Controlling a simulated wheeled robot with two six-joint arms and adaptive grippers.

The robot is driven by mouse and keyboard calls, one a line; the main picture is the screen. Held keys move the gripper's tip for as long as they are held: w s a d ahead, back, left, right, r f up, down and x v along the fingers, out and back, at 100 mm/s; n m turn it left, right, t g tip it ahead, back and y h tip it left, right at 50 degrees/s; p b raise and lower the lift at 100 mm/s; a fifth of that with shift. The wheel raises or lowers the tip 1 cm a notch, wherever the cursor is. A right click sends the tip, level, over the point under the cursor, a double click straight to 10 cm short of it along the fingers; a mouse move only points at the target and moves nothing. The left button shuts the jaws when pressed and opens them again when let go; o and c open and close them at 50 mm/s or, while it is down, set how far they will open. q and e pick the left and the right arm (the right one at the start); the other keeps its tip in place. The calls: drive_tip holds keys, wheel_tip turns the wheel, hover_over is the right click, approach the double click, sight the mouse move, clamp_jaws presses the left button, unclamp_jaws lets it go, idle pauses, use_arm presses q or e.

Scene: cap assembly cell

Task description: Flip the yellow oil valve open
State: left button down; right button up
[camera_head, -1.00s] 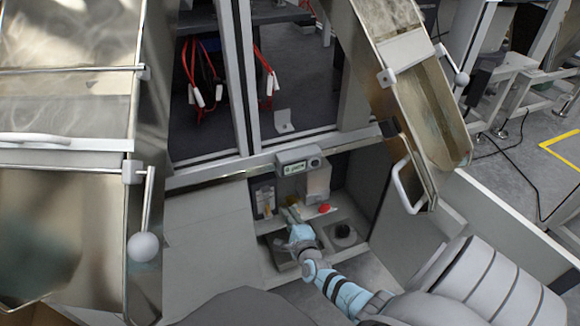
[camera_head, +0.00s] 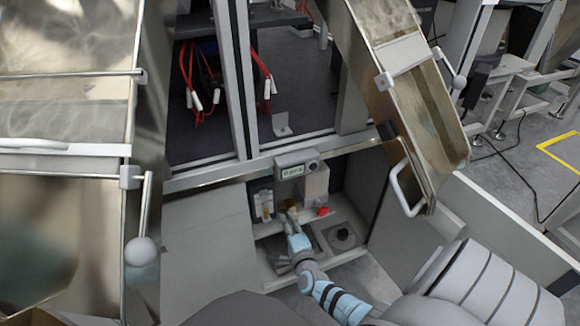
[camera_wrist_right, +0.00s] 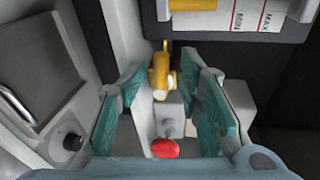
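The yellow oil valve (camera_wrist_right: 160,75) is in the upper middle of the right wrist view. It lies between the far ends of the two teal finger pads, with a gap on each side. My right gripper (camera_wrist_right: 161,92) is open around it, and I see no clear contact. In the head view the right gripper (camera_head: 290,216) reaches into the recess of the cabinet, with a small yellow part (camera_head: 291,204) just beyond its tips. My left gripper does not show.
A red knob (camera_head: 322,211) is close to the right of the gripper; it also shows low in the wrist view (camera_wrist_right: 165,148). A black round knob (camera_head: 343,235) is further right. A small display box (camera_head: 297,170) sits above the recess. Side walls enclose the recess.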

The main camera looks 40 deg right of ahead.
drive_tip(key=v, duration=0.6)
drive_tip(key=shift+s, duration=0.2)
drive_tip(key=shift+a+r, duration=0.1)
